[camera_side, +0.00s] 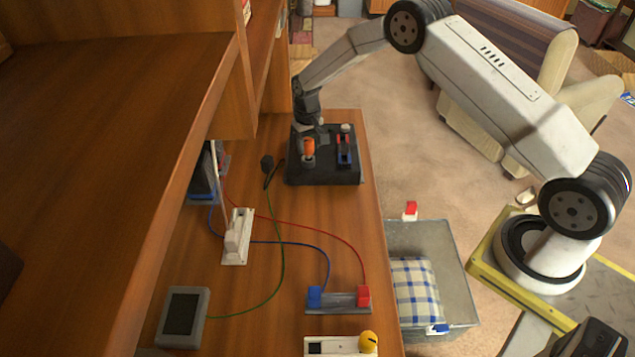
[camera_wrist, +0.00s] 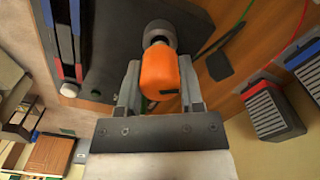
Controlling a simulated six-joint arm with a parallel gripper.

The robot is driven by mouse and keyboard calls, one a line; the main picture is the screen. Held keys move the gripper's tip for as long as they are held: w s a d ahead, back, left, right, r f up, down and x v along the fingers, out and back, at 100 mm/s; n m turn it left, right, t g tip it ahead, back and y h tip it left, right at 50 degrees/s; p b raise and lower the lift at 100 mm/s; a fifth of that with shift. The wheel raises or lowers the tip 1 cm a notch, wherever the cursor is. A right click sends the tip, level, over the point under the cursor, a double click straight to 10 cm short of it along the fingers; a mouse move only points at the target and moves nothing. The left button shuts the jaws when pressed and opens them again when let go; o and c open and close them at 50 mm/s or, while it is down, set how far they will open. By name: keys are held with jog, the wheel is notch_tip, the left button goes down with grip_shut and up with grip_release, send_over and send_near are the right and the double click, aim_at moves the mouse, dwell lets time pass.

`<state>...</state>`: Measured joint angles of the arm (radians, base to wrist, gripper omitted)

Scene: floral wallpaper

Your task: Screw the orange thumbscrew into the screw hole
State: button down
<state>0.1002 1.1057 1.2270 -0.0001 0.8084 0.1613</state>
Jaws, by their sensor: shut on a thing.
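The orange thumbscrew (camera_side: 309,147) stands at the left part of a black box (camera_side: 325,176) on the wooden desk. In the wrist view the orange thumbscrew (camera_wrist: 158,72) lies between the two fingers of my gripper (camera_wrist: 160,92), which is shut on it. Its far end meets a round grey collar (camera_wrist: 159,34) on the box. The collar hides the screw hole, and I cannot tell how deep the screw sits. In the side view my gripper (camera_side: 309,131) is low over the box, partly hidden around the screw.
A blue and red part (camera_side: 344,151) and a white knob (camera_side: 346,127) are on the box's right side. Red, blue and green cables cross the desk. A grey bin (camera_side: 462,290) stands right of the desk. A wooden shelf (camera_side: 110,180) overhangs the left.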

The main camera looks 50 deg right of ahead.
aim_at(308, 140)
jog(key=shift+f, duration=0.8)
jog(key=shift+c, duration=0.7)
grip_release()
jog(key=shift+r, duration=3.85)
jog(key=shift+r, duration=0.5)
jog(key=shift+c, duration=0.3)
